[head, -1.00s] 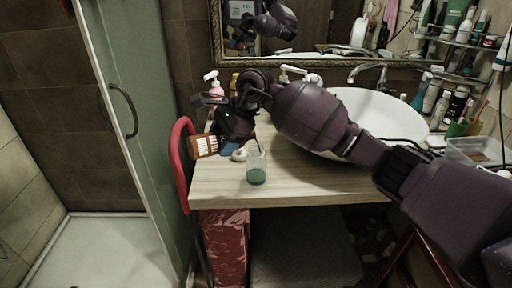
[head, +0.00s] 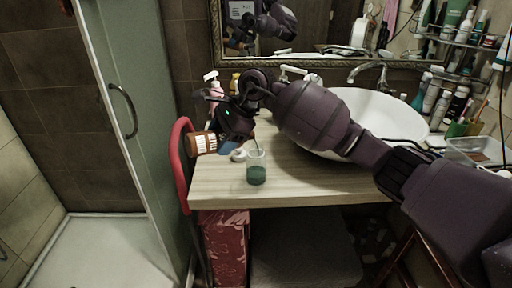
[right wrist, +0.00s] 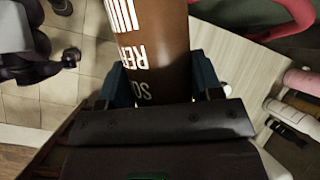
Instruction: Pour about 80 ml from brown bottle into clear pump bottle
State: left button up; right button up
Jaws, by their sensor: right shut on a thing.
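The brown bottle (head: 203,143) with a white label is held nearly level in the head view, left of the clear vessel. My right gripper (head: 226,146) is shut on it; the right wrist view shows the brown bottle (right wrist: 160,40) between the blue fingers. The bottle's mouth is hidden, and I cannot make out a stream. The clear pump bottle (head: 256,160), seen as an open clear vessel with no pump on it, stands upright near the counter's front edge. It holds green liquid in its lower half. My left gripper is not in view.
A small white item (head: 239,155) lies beside the clear vessel on the wooden counter (head: 300,190). A pink pump bottle (head: 212,88) stands behind my gripper. The white basin (head: 370,110) is at right. A red chair frame (head: 176,160) is at the left edge.

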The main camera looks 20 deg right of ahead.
dwell(0.3)
jog(key=shift+a+f+h+p, duration=0.2)
jog(key=shift+h+p, duration=0.1)
jog(key=shift+h, duration=0.3)
jog(key=shift+a+f+h, duration=0.15)
jog(key=shift+f+h, duration=0.35)
jog(key=shift+f, duration=0.05)
jog(key=shift+f+h, duration=0.6)
jog(key=shift+h, duration=0.1)
jog(key=shift+f+t, duration=0.1)
jog(key=shift+t, duration=0.2)
